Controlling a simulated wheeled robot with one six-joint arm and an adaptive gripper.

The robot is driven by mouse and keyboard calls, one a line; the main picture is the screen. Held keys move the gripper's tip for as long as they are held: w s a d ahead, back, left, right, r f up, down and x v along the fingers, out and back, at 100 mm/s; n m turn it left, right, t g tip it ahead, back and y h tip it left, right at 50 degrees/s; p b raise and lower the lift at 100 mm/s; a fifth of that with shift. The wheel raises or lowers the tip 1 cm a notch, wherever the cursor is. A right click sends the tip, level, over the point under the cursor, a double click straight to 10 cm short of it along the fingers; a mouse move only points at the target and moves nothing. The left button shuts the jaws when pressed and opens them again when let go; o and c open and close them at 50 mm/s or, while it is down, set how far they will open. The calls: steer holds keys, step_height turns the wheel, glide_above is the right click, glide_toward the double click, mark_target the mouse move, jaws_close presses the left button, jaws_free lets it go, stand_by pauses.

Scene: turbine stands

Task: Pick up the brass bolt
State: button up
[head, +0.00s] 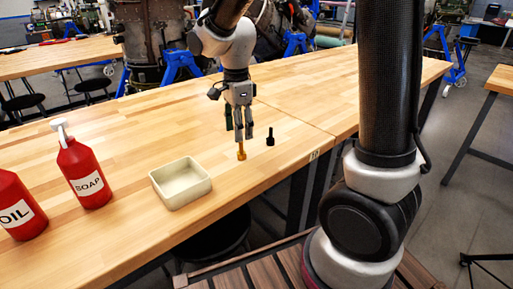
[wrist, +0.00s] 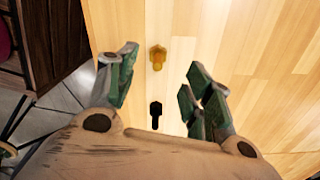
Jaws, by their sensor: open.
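The brass bolt (head: 241,152) stands upright on the wooden workbench, just below and in front of my gripper (head: 240,136) in the head view. In the wrist view the brass bolt (wrist: 158,58) shows near the fingertips, between the two sides of my gripper (wrist: 160,76). The fingers are spread and hold nothing. A black bolt (head: 270,137) stands to the right of the brass one in the head view. In the wrist view the black bolt (wrist: 155,113) lies nearer the palm, also seen between the fingers.
A cream open tray (head: 183,197) sits at the bench's front edge, left of the bolts. A red soap bottle (head: 84,170) and a red oil bottle (head: 17,208) stand further left. The bench right of the black bolt is clear.

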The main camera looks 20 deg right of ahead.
mark_target(242, 152)
steer(key=shift+m, duration=0.6)
steer(key=shift+f, duration=0.15)
steer(key=shift+m, duration=0.3)
steer(key=f, duration=0.7)
steer(key=shift+s+d+f, duration=0.1)
steer(key=shift+d+f, duration=0.15)
steer(key=shift+c, duration=0.2)
jaws_close()
